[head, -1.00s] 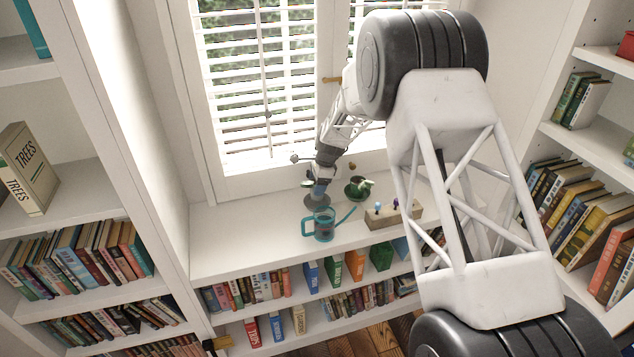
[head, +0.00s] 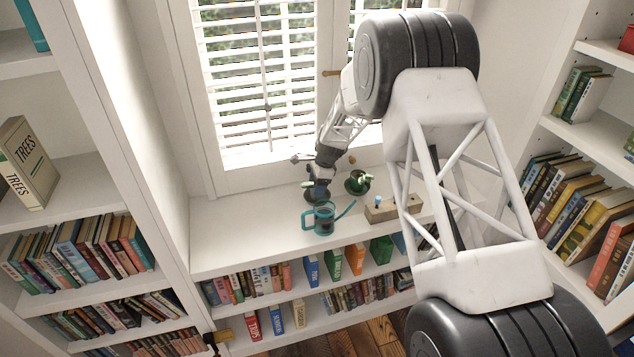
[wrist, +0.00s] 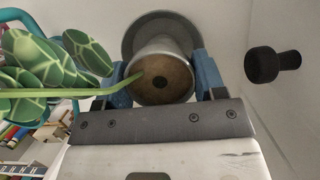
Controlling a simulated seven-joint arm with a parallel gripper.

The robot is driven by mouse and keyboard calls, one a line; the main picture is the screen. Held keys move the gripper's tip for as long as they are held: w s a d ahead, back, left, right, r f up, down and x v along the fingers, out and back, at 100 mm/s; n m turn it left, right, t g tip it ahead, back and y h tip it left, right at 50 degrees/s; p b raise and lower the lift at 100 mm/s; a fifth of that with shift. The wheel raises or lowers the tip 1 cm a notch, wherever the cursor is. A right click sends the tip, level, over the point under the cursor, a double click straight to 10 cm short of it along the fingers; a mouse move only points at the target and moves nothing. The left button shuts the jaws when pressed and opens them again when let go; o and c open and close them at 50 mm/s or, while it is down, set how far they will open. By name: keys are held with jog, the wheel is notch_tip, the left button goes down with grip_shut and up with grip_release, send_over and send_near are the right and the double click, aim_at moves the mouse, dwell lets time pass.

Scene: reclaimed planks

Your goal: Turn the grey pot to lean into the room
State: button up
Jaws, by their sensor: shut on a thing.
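The grey pot (wrist: 165,46) stands on a wider grey saucer (wrist: 136,30) in the wrist view, with brown soil in its mouth. A plant (wrist: 60,62) with patterned green leaves reaches to the left of the pot on a pale stem that runs to the soil. My gripper (wrist: 164,84) has its blue fingers on either side of the pot, shut on it. In the head view my gripper (head: 319,187) is on the white window ledge (head: 245,235), low at the pot. The pot is mostly hidden there by the gripper.
A teal watering can (head: 323,221) stands close in front of the gripper. A black knob (wrist: 272,65) shows at right in the wrist view. The ledge is clear at left.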

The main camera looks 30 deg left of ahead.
jog(key=shift+f, duration=0.1)
dwell(0.3)
jog(key=o, duration=1.3)
jog(key=shift+v, duration=3.9)
